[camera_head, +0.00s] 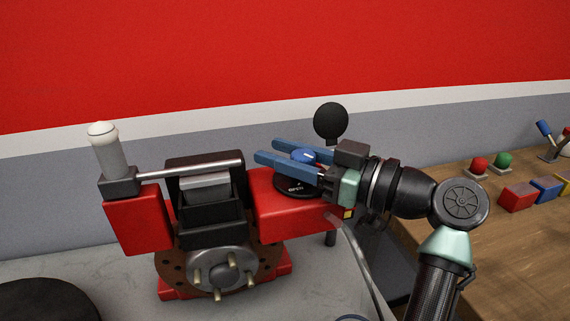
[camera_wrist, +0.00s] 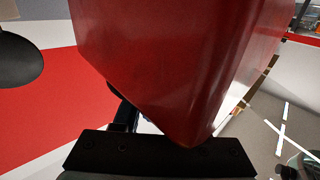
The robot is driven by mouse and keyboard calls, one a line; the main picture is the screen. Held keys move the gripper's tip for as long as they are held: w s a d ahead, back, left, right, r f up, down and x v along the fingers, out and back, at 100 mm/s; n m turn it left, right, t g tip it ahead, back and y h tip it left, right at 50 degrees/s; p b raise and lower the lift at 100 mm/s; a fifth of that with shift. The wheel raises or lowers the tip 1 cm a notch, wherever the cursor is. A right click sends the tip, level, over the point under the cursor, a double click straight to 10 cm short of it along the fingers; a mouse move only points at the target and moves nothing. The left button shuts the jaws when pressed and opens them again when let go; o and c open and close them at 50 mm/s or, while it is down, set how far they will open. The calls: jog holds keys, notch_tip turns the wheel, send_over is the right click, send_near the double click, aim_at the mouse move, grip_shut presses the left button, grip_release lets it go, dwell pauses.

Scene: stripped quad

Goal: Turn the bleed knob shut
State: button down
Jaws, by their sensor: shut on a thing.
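The blue bleed knob (camera_head: 303,155) sits above a round black dial plate (camera_head: 290,190) marked "OPEN", on top of the right red block (camera_head: 270,218). My gripper (camera_head: 267,150) reaches in from the right, its two long blue fingers on either side of the knob. It is shut on the knob, with the fingertips extending past it. The near finger hides part of the knob and plate. In the wrist view a large red surface (camera_wrist: 170,60) fills the middle, and the knob cannot be seen there.
A white-capped cylinder (camera_head: 106,150) and metal rod (camera_head: 190,167) stand left. A brown disc (camera_head: 170,262) with studs is below. A black ball on a post (camera_head: 331,121) stands behind my gripper. A wooden bench (camera_head: 500,250) with coloured blocks is right. Space above the knob is clear.

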jog(key=shift+s+n+g+y, duration=0.1)
jog(key=shift+n+g+y, duration=0.25)
jog(key=shift+g, duration=0.25)
jog(key=shift+c, duration=2.2)
grip_release()
jog(key=v, duration=1.3)
jog(key=shift+b, duration=0.45)
